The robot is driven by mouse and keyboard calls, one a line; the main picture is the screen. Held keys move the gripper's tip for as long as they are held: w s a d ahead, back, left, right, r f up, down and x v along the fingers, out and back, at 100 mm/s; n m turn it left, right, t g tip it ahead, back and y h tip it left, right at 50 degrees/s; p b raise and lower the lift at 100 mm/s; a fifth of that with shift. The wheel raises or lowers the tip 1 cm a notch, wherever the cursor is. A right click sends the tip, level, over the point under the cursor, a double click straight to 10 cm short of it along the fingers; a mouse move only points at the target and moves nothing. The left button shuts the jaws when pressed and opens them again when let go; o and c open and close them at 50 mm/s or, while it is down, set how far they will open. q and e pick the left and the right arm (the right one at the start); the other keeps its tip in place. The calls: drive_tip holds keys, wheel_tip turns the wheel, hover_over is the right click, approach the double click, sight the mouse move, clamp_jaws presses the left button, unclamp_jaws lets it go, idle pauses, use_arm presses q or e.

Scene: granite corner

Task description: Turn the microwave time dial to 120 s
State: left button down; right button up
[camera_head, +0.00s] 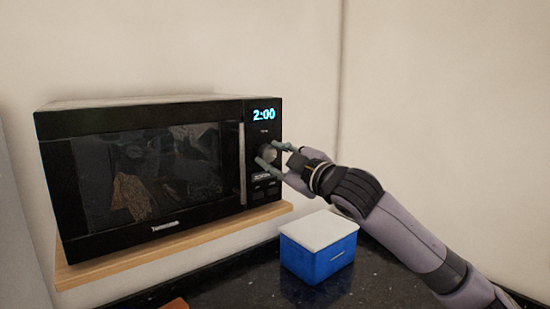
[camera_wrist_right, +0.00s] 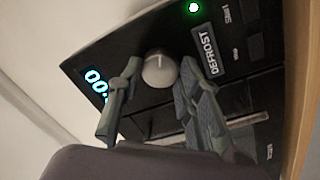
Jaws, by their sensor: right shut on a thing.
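The black microwave (camera_head: 150,165) stands on a wooden shelf with its door shut. Its display (camera_head: 264,114) reads 2:00 in blue digits. The round grey time dial (camera_head: 267,153) is on the control panel below the display; in the wrist view the dial (camera_wrist_right: 160,70) shows a pale pointer line on its face. My right gripper (camera_head: 271,155) is at the panel, shut on the dial with one finger on each side of it. In the wrist view part of the display (camera_wrist_right: 96,84) shows past the left finger. My left gripper is not in view.
The wooden shelf (camera_head: 185,240) juts out under the microwave. A green light (camera_wrist_right: 194,7) glows near the defrost label. Bare walls meet behind.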

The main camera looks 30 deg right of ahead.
drive_tip(key=shift+f, duration=0.15)
idle(0.3)
drive_tip(key=o, duration=1.2)
drive_tip(key=shift+c, duration=0.2)
drive_tip(key=shift+s, duration=0.1)
drive_tip(key=s, duration=1.1)
drive_tip(key=shift+s+d+f, duration=0.3)
drive_tip(key=shift+s, duration=0.1)
